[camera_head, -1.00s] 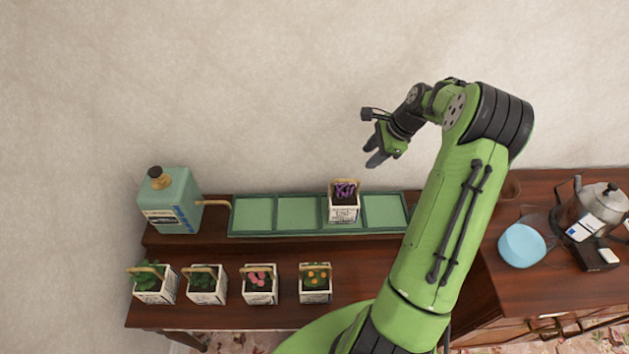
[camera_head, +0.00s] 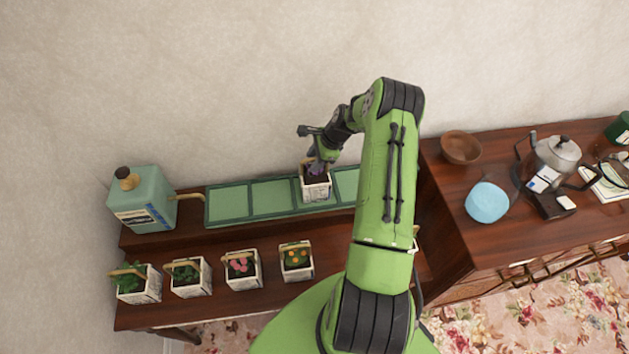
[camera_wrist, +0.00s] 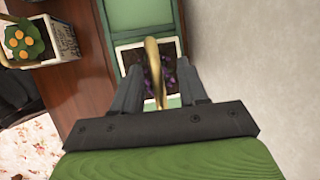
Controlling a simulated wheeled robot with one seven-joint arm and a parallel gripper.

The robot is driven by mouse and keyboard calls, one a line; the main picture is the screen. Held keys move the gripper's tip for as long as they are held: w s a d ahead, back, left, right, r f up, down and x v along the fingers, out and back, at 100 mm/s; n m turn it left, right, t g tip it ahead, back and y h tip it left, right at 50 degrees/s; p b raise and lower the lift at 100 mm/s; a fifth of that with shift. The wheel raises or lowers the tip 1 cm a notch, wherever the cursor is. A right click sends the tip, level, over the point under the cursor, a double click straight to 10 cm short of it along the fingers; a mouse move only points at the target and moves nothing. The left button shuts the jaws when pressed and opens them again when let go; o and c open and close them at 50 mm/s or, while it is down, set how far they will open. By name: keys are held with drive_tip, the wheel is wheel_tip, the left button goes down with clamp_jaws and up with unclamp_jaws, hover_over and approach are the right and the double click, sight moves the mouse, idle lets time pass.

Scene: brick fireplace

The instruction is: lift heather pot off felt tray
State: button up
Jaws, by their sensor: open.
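The heather pot (camera_head: 316,188) is a white printed square pot with purple flowers and a tan handle. It stands in a compartment of the green felt tray (camera_head: 228,202), right of the tray's middle. My gripper (camera_head: 318,163) is down at the top of the pot. In the wrist view the two fingers of my gripper (camera_wrist: 156,92) are spread on either side of the tan handle (camera_wrist: 153,70), with a gap showing on each side. The purple heather (camera_wrist: 168,75) and dark soil lie below, partly hidden by the handle and fingers.
Several other potted plants, among them an orange-flowered pot (camera_head: 296,262) and a pink-flowered pot (camera_head: 242,268), line the lower shelf. A green watering can (camera_head: 142,202) stands left of the tray. A brown bowl (camera_head: 461,147), blue object (camera_head: 487,202) and kettle (camera_head: 556,153) sit at right.

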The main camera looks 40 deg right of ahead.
drive_tip(key=shift+s, duration=0.15)
drive_tip(key=c, duration=0.3)
clamp_jaws()
drive_tip(key=shift+r, duration=0.1)
idle(0.8)
